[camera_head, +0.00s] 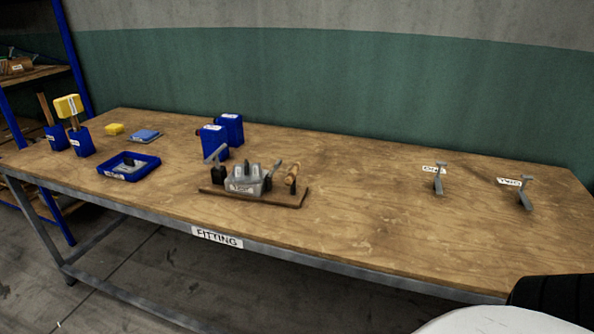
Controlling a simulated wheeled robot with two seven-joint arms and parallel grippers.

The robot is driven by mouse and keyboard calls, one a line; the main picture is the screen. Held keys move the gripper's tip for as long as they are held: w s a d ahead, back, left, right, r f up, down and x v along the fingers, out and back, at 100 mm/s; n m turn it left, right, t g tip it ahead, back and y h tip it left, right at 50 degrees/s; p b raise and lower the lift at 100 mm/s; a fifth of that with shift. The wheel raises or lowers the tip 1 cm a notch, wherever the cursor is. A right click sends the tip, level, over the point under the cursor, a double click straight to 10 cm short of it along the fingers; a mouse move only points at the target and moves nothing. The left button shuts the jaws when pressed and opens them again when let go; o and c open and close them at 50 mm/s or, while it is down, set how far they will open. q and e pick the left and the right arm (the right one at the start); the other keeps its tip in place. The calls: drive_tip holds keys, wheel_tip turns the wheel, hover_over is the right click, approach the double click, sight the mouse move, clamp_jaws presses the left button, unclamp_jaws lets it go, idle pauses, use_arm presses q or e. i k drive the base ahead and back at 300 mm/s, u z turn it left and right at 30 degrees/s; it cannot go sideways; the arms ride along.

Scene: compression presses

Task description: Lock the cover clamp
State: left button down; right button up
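The clamp fixture sits on a brown wooden board (286,200) near the front edge of the table, left of the picture's middle. A grey labelled metal block (243,181) is in its centre. A dark block with a raised grey lever (216,153) stands at its left end. At its right, a grey slanted lever (271,171) stands beside an upright brown handle (292,176). The fixture is too small in view to tell which part is the cover clamp or whether it is locked. Neither of my grippers is in view.
The fixture is on a wooden table (380,220) labelled FITTING. Blue bins (230,130) stand behind it. Two labelled grey stands (439,182) (525,194) are at right. The table between is clear.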

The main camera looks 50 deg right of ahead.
sight(274, 170)
drive_tip(key=z, duration=1.25)
drive_tip(key=i, duration=0.2)
drive_tip(key=z, duration=0.1)
